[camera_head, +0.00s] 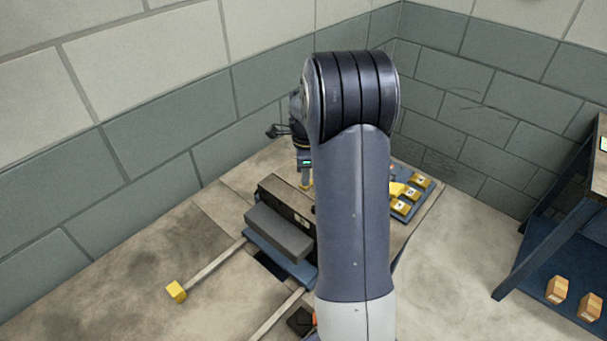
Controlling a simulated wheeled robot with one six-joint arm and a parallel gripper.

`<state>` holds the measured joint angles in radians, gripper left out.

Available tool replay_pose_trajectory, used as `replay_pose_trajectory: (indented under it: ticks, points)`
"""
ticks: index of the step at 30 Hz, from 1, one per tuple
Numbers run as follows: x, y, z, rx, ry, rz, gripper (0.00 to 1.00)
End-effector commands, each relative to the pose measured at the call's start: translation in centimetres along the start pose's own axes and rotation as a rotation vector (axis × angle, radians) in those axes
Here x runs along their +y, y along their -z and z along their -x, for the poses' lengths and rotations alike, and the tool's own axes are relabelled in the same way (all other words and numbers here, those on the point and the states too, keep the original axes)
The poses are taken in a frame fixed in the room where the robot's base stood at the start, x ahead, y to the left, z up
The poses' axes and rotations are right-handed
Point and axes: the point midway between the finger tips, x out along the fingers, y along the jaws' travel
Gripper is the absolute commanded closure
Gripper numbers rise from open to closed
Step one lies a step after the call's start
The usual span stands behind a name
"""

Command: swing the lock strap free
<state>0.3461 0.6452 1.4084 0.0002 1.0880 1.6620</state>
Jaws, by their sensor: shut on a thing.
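A dark mould block (278,232) sits on the workbench left of my arm, with a brown-grey plate standing along its back. My gripper (305,184) is at the top back edge of this block, pointing down. It is shut on a small yellow part, which appears to be the end of the lock strap (306,187). The rest of the strap is hidden or too small to make out. My own arm link covers the right side of the mould.
A bar with a yellow end block (177,291) sticks out to the front left. A blue tray (404,217) with several yellow blocks lies to the right. A blue-framed table (546,246) stands far right, with wooden blocks on its lower shelf. Block walls close off the back.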

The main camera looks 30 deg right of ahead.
Motion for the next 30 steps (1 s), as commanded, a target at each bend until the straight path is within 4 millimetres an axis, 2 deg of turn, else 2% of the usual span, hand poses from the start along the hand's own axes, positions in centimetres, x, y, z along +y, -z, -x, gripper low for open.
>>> replay_pose_trajectory:
  ticks: [14, 15, 21, 23, 30]
  points:
    - [-0.17, 0.13, 0.08, 0.001, 0.003, -0.017, 1.00]
    - [-0.18, 0.13, 0.08, 0.001, 0.003, -0.017, 0.77]
    - [-0.14, 0.11, 0.05, 0.000, 0.002, -0.016, 0.61]
    - [-0.12, 0.11, 0.04, 0.000, 0.002, -0.015, 0.56]
    - [-0.11, 0.09, 0.09, 0.000, 0.001, -0.015, 0.56]
